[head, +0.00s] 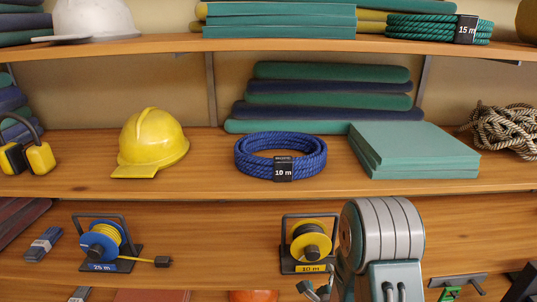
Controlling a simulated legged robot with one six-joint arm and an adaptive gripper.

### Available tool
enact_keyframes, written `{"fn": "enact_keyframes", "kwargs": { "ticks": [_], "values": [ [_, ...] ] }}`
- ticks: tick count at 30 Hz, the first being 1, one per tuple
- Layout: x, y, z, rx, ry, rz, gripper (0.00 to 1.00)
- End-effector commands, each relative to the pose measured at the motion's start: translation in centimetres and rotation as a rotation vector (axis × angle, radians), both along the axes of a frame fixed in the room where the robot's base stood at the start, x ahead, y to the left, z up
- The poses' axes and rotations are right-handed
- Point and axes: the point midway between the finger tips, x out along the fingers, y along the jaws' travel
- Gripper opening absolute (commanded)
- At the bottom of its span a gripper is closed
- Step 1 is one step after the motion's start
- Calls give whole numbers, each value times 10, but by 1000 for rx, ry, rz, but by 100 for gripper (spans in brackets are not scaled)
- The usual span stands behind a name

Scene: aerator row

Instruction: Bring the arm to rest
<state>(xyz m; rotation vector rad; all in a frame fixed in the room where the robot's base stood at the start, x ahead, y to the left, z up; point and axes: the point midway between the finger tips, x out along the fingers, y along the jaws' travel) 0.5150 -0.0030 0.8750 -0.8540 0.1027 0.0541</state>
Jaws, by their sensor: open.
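A grey, ribbed and rounded part of my arm (381,245) rises at the lower right of centre, in front of the lower shelf. Small grey finger-like pieces beside its lower left look like the tips of my gripper (314,290), apart and with nothing seen between them. The rest of the gripper is hidden or cut off by the bottom edge. The arm covers part of the lower shelf to the right of the yellow 10 m reel (311,243).
The middle shelf holds a yellow helmet (151,141), a blue rope coil (281,156), green pads (410,150) and a pale rope bundle (503,130). A blue 25 m reel (103,242) stands lower left.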

Motion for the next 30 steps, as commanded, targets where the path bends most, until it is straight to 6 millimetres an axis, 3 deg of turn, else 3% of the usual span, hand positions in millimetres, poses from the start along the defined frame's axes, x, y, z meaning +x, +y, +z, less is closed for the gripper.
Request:
{"fn": "enact_keyframes", "kwargs": {
  "ticks": [1, 7, 14, 23, 30],
  "values": [
    [5, 0, 15, -74, 19, 8, 100],
    [9, 0, 54, -390, 151, 72, 100],
    [-6, 0, 98, -743, 293, 196, 100],
    [-57, 1, 154, -1173, 443, 442, 100],
    [-120, 2, 191, -1486, 516, 706, 100]
  ]
}}
